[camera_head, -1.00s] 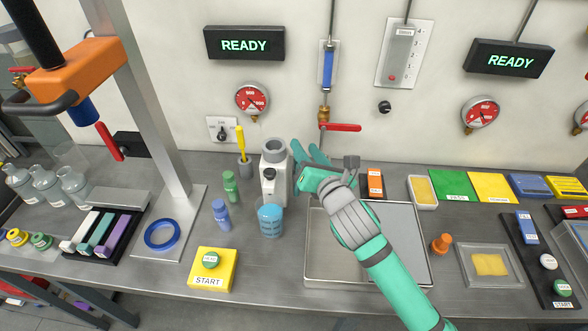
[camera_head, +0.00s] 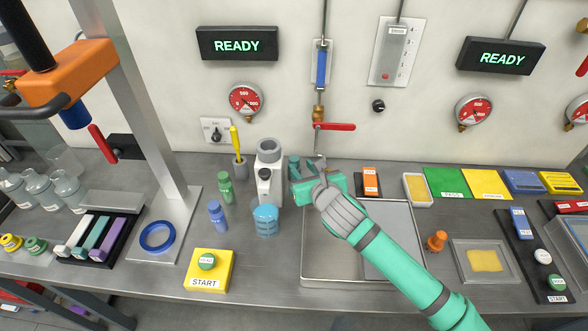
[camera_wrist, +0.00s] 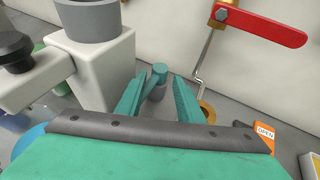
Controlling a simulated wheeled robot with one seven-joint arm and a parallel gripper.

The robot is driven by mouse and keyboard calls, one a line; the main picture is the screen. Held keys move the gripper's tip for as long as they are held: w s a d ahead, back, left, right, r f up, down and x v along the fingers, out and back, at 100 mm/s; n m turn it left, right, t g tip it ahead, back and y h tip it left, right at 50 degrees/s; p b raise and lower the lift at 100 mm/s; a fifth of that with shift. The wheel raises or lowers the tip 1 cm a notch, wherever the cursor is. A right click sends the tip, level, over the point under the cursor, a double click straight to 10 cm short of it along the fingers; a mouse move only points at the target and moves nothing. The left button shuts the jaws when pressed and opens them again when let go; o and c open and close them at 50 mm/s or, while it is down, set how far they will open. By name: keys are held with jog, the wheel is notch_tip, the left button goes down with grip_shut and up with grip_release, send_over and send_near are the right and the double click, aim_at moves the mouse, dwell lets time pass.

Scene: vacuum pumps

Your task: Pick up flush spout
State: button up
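My gripper (camera_wrist: 161,77) is open, its two teal fingers spread apart, and points down toward the bench beside the white pump body (camera_wrist: 105,62). A small grey piece with a teal rounded top (camera_wrist: 158,78) shows between the fingers in the wrist view. No finger is seen closed on it. I cannot tell for sure whether it is the flush spout. A thin bent metal tube (camera_wrist: 205,55) hangs from the red-handled valve (camera_wrist: 262,25), just right of the fingers. In the head view my gripper (camera_head: 302,166) is right of the white pump body (camera_head: 268,180), and its hand hides the spot below.
A metal tray (camera_head: 330,270) lies under my forearm. A blue beaker (camera_head: 265,221), a green bottle (camera_head: 226,188) and a blue bottle (camera_head: 217,216) stand left of it. The red lever (camera_head: 334,126) is close above my gripper.

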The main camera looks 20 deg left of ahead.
aim_at(295, 161)
jog(key=shift+x, duration=2.75)
jog(key=shift+c, duration=0.3)
grip_shut()
